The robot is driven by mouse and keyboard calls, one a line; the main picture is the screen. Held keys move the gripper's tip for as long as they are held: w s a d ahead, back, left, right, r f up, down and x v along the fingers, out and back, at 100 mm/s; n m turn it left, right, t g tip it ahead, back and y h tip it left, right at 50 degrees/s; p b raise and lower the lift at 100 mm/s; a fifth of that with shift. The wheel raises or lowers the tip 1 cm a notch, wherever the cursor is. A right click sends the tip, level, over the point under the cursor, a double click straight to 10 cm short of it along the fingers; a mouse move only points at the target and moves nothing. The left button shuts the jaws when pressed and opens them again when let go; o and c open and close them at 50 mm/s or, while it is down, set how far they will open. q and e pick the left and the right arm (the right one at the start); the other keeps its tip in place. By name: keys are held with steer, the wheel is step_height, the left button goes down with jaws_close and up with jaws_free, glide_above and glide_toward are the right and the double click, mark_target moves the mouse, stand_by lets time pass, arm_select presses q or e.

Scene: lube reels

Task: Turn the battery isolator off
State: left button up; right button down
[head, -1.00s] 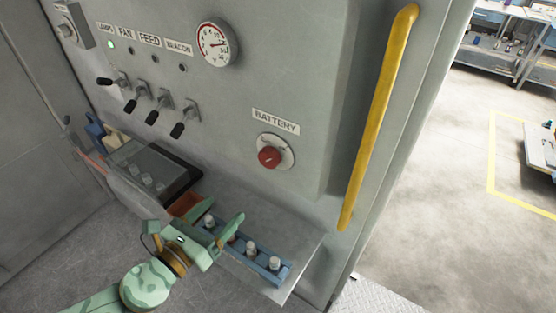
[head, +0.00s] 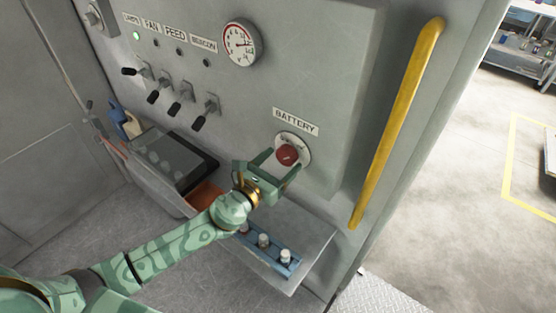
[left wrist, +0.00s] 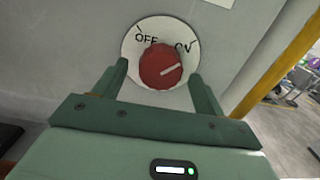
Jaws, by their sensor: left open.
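The battery isolator is a red round knob (head: 287,155) on a white round plate under the BATTERY label (head: 296,122). In the left wrist view the red knob (left wrist: 161,66) has a pale pointer line aimed up and right, toward the ON mark; OFF is at the upper left of the plate (left wrist: 132,44). My left gripper (head: 276,167) is open, its two green fingers to either side of the knob and just below it. In the left wrist view the open fingers (left wrist: 158,82) flank the knob's lower part; I cannot tell whether they touch it. My right gripper is not in view.
A yellow handrail (head: 398,125) runs along the panel's right edge. Several toggle switches (head: 180,101) and a dial gauge (head: 241,43) are at the left. A shelf (head: 318,236) below holds a blue rack (head: 270,259) of small bottles and a dark tablet-like device (head: 173,157).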

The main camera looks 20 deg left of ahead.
arm_select(q)
steer(key=shift+w, duration=0.2)
steer(key=shift+c, duration=0.3)
steer(key=c, duration=0.9)
